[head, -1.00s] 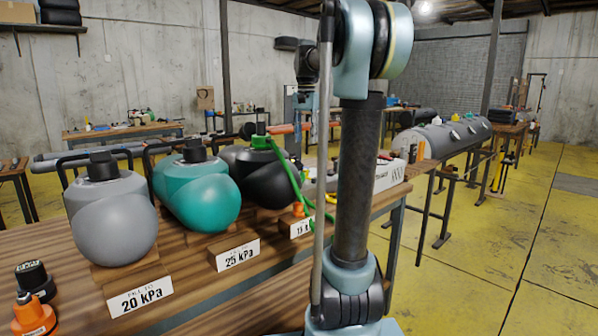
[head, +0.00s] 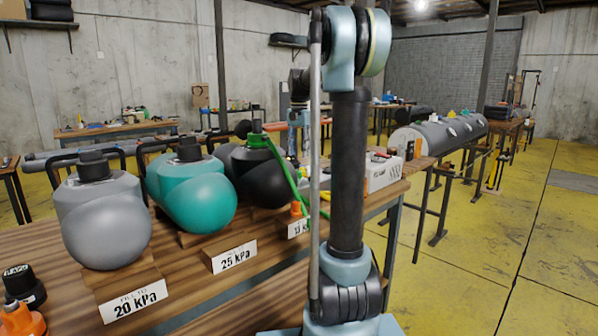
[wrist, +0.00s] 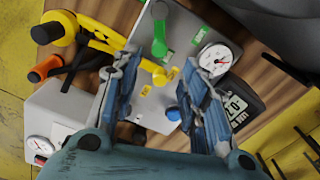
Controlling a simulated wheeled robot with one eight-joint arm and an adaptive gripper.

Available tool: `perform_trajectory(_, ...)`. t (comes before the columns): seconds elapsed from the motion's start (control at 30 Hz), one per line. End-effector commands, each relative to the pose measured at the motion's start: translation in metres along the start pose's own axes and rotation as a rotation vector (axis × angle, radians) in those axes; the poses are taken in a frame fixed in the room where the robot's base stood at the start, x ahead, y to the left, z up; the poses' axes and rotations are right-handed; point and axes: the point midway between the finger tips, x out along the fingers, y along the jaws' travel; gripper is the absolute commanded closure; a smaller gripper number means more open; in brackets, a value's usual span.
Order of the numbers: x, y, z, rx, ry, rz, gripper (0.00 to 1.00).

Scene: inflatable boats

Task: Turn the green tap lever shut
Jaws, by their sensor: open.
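The green tap lever (wrist: 159,38) shows in the wrist view, at the upper middle, standing on a grey panel (wrist: 185,20). A yellow tap lever (wrist: 161,73) and a blue one (wrist: 174,113) sit below it on the same panel. My gripper (wrist: 160,62) is open, with its two fingers apart on either side of the yellow and blue levers. The green lever lies just beyond the fingertips, and nothing is between the jaws that I can see held. In the head view my gripper (head: 298,118) is small and partly hidden by my arm; I cannot pick out the lever there.
A round gauge (wrist: 215,57) is close to the right finger. Yellow and orange fittings (wrist: 75,40) lie left. In the head view, grey (head: 100,225), teal (head: 195,195) and black (head: 262,175) bulbs stand on the wooden bench (head: 190,285).

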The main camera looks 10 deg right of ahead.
Motion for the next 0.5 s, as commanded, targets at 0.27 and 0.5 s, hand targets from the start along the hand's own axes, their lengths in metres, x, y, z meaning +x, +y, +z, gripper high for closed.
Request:
perform_trajectory(0.27, 0.049, 0.000, 0.000, 0.000, 0.000, 0.000, 0.60)
perform_trajectory(0.5, 0.074, 0.000, 0.000, 0.000, 0.000, 0.000, 0.60)
